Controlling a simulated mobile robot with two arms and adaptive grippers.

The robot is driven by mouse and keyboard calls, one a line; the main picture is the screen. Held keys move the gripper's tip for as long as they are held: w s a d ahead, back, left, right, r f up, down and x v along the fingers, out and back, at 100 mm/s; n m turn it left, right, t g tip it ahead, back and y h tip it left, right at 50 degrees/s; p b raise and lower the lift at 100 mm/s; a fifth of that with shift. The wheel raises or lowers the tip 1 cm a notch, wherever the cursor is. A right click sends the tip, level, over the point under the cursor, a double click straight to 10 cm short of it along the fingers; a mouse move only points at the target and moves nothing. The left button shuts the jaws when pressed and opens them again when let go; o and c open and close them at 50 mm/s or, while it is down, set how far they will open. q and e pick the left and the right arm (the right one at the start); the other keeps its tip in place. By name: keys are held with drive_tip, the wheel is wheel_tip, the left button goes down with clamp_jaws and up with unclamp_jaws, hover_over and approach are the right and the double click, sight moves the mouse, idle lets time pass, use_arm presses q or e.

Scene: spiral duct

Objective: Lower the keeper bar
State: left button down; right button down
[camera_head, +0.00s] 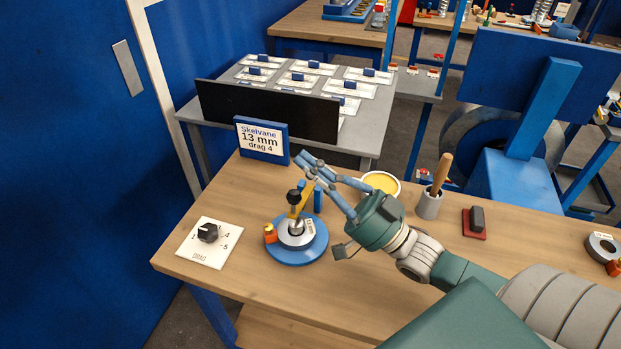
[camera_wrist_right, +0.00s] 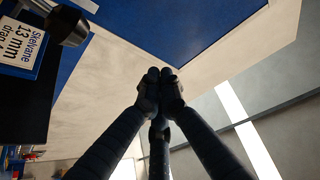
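The keeper bar appears to be the yellow bar (camera_head: 305,193), which stands tilted up on a device with a round blue base (camera_head: 297,251). A black knob (camera_head: 294,196) rises beside the bar, and a short blue post (camera_head: 318,201) stands to its right. My right gripper (camera_head: 304,161) is above the bar's upper end; I cannot tell whether it touches it. In the wrist view its fingers (camera_wrist_right: 160,78) come together at the tips with nothing seen between them. A black knob shows at the upper left there (camera_wrist_right: 66,25). My left gripper is not in view.
A drag dial plate (camera_head: 208,243) lies left of the device. A sign reading 13 mm, drag 4 (camera_head: 262,140) stands behind it. A yellow-filled bowl (camera_head: 381,184), a cup with a wooden handle (camera_head: 430,203) and a red-based block (camera_head: 475,222) are to the right.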

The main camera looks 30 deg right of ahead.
wheel_tip(320, 180, up, 2)
drive_tip(key=shift+r, duration=0.25)
idle(0.4)
